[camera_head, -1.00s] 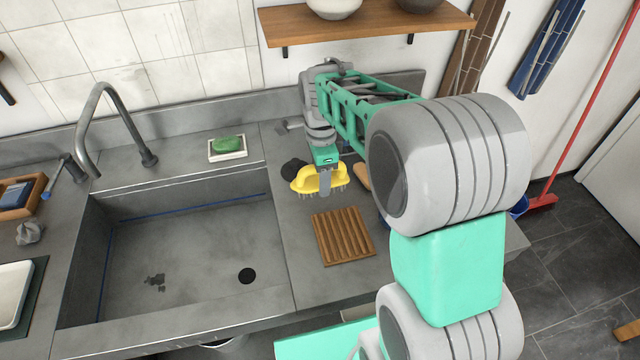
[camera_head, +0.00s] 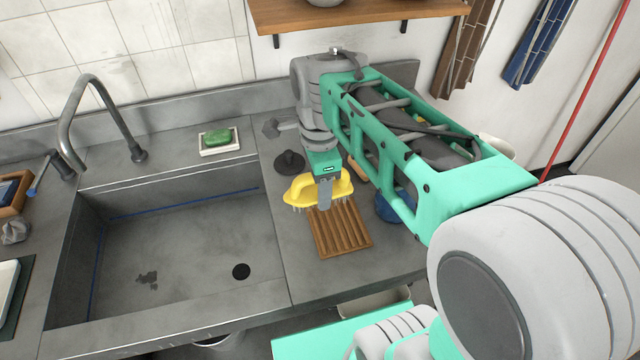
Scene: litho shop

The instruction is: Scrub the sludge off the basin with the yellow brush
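The yellow brush (camera_head: 298,189) is in my gripper (camera_head: 325,200), bristles down, above the counter near the back edge of the slatted wooden rack. The fingers look closed across the brush's body; the far finger is hidden. The grey basin (camera_head: 190,250) lies to the left of the gripper. A dark patch of sludge (camera_head: 147,279) is on the basin floor at the front left. The round dark drain (camera_head: 241,271) is at the basin's front right.
A wooden rack (camera_head: 340,232) lies below the brush. A black plug (camera_head: 289,163) sits behind it. A green soap on a white dish (camera_head: 219,149) stands behind the basin. The curved faucet (camera_head: 100,110) rises at the back left. The basin's raised right rim lies between brush and sludge.

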